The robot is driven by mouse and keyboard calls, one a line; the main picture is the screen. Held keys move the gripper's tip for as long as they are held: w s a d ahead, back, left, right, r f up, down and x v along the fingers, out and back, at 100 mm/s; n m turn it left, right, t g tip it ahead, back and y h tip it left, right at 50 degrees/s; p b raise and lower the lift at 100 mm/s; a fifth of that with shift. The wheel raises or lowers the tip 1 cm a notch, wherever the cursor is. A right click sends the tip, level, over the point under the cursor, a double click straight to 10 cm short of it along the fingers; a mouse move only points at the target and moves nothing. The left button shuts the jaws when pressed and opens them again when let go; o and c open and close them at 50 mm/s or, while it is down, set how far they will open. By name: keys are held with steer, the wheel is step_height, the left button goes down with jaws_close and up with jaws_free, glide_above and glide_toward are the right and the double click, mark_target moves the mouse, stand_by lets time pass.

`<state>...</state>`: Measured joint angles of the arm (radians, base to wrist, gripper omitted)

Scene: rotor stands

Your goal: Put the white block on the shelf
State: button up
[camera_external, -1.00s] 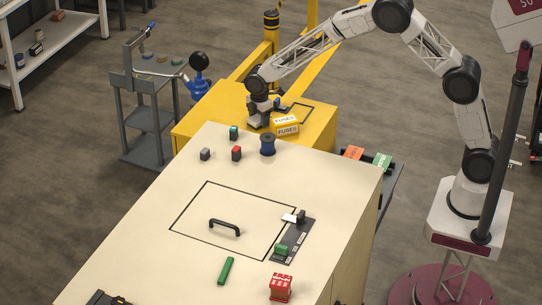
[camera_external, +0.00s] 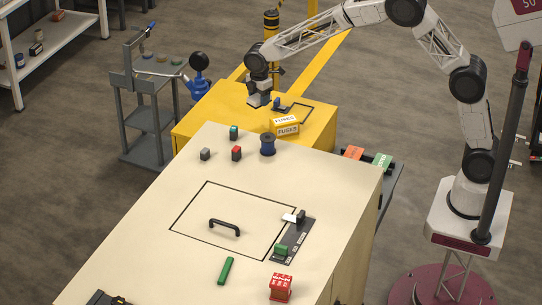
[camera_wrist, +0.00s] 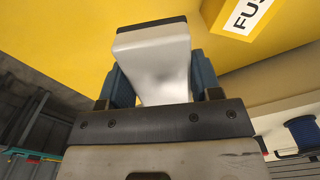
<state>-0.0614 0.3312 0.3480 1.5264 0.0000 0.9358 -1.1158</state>
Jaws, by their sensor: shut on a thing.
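My gripper (camera_external: 259,100) is over the yellow cabinet top, left of the yellow fuse box. In the wrist view its blue fingers (camera_wrist: 165,85) are shut on the white block (camera_wrist: 153,65), which looks pale grey-white with a dark end. The block is held between the fingers with the yellow surface behind it. In the external view the block is too small to make out clearly. A white shelf unit (camera_external: 52,35) stands at the upper left, away from the gripper, with a few small items on it.
The yellow fuse box (camera_external: 285,125) lies on the yellow cabinet (camera_external: 205,122). A blue spool (camera_external: 267,145) and small blocks stand on the cream bench (camera_external: 150,215).

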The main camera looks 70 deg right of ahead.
steer(key=shift+w, duration=0.1)
stand_by(0.5)
steer(key=w+d+f+m, duration=0.1)
steer(key=w+f+m, duration=0.1)
steer(key=w+m, duration=0.2)
steer(key=w+d+f+m, duration=0.2)
steer(key=w+f+m, duration=0.1)
steer(key=w, duration=0.3)
steer(key=w+d+f+m, duration=0.2)
steer(key=w+m, duration=0.3)
steer(key=shift+w+f, duration=0.15)
steer(key=shift+f, duration=0.2)
steer(key=shift+w+d+f+m, duration=0.25)
steer(key=shift+w+f+m, duration=0.15)
steer(key=shift+w+m, duration=0.3)
steer(key=shift+s+d, duration=0.1)
steer(key=shift+d, duration=3.4)
steer(key=shift+a, duration=3.5)
